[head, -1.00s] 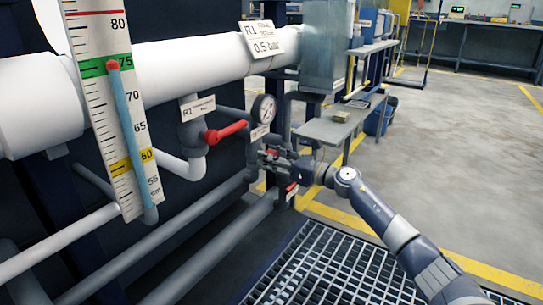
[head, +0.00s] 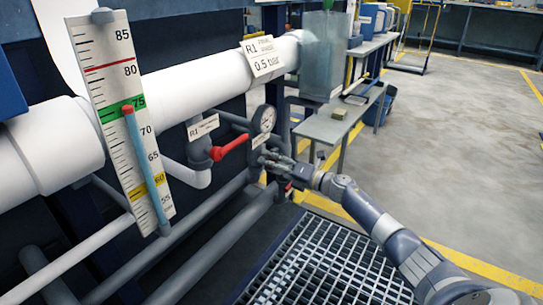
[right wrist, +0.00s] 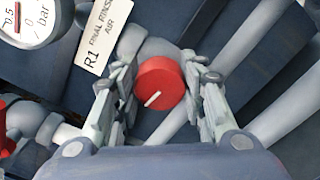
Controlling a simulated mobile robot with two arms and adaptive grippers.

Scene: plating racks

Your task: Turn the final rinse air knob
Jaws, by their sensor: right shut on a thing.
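The final rinse air knob (right wrist: 160,84) is a round red knob with a white pointer line, seen in the right wrist view below the tag reading R1 FINAL RINSE AIR (right wrist: 104,38). The white line slants from the knob's middle toward the lower left. My right gripper (right wrist: 162,95) has its fingers on both sides of the knob and is shut on it. In the head view my right gripper (head: 272,161) is just below the round pressure gauge (head: 264,119), and the knob cannot be clearly made out there. My left gripper is not in view.
A red lever (head: 229,146) sticks out left of the gauge. A tall thermometer scale (head: 125,120) stands at the left, before a thick white pipe (head: 190,70). Grey pipes run below. A floor grating (head: 310,265) lies under my right arm; a grey bench (head: 325,128) stands behind.

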